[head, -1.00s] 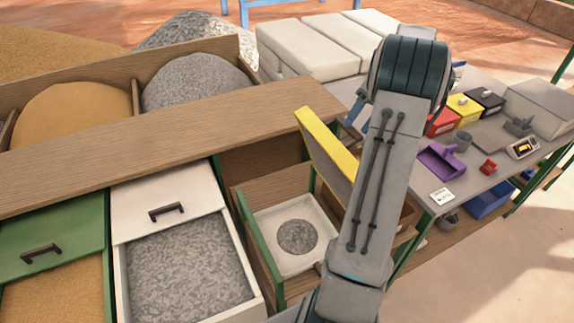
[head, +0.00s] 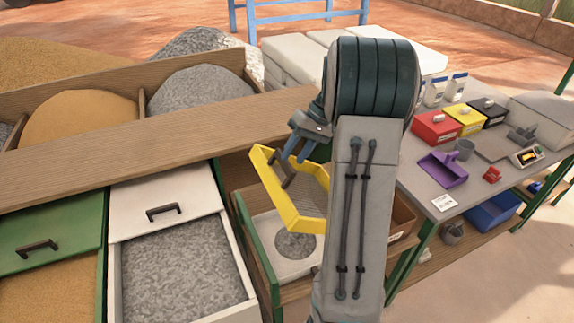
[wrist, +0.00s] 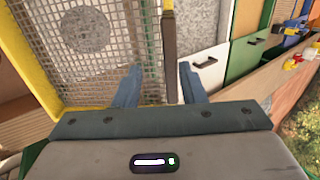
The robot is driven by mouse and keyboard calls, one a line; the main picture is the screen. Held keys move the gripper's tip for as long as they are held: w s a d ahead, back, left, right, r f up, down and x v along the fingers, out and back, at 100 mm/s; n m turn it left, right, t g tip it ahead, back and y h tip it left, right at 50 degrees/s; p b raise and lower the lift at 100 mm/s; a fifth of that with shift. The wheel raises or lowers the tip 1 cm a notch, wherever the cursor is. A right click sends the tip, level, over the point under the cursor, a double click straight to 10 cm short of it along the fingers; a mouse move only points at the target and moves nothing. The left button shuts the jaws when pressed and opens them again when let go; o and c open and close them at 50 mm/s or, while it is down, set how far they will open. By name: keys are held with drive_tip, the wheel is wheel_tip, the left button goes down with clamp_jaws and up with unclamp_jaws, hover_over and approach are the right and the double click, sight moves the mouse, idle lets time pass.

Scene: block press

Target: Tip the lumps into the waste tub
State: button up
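A yellow-framed sieve (head: 303,219) hangs tilted above a white tray (head: 262,262). My gripper (head: 298,152) is at its dark handle (head: 288,168), and the sieve appears held by it. In the wrist view my gripper (wrist: 160,75) has the dark handle (wrist: 169,40) between its blue fingers. The sieve's mesh (wrist: 125,50) fills the upper left there, and a round grey heap shows through it. I can make out no lumps on the mesh.
A white drawer of grey grit (head: 180,268) stands open at the left, beside a green drawer (head: 50,240). A wooden ledge (head: 150,130) runs behind. At the right, a bench holds a purple scoop (head: 443,168) and small boxes; a blue bin (head: 492,210) sits below.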

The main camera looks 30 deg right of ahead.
drive_tip(key=shift+w+a+f+b, duration=0.1)
drive_tip(key=shift+a+f, duration=0.15)
drive_tip(key=shift+a, duration=0.2)
drive_tip(key=shift+a+f+b, duration=0.1)
drive_tip(key=shift+a+f, duration=0.15)
drive_tip(key=shift+a, duration=0.25)
drive_tip(key=shift+w+a+f+b, duration=0.1)
drive_tip(key=shift+a+f, duration=0.15)
drive_tip(key=shift+a, duration=0.2)
drive_tip(key=s+a+r+t+h, duration=0.1)
drive_tip(key=s+a+r+h, duration=0.1)
drive_tip(key=s+a, duration=0.4)
drive_tip(key=s+a+r+t+h, duration=0.2)
drive_tip(key=s+a, duration=0.5)
drive_tip(key=s, duration=0.7)
drive_tip(key=shift+s+a+r+n+h, duration=0.3)
drive_tip(key=shift+r+h, duration=0.4)
drive_tip(key=shift+h, duration=0.5)
drive_tip(key=shift+s, duration=0.2)
clamp_jaws()
drive_tip(key=shift+f, duration=0.1)
drive_tip(key=shift+d, duration=0.1)
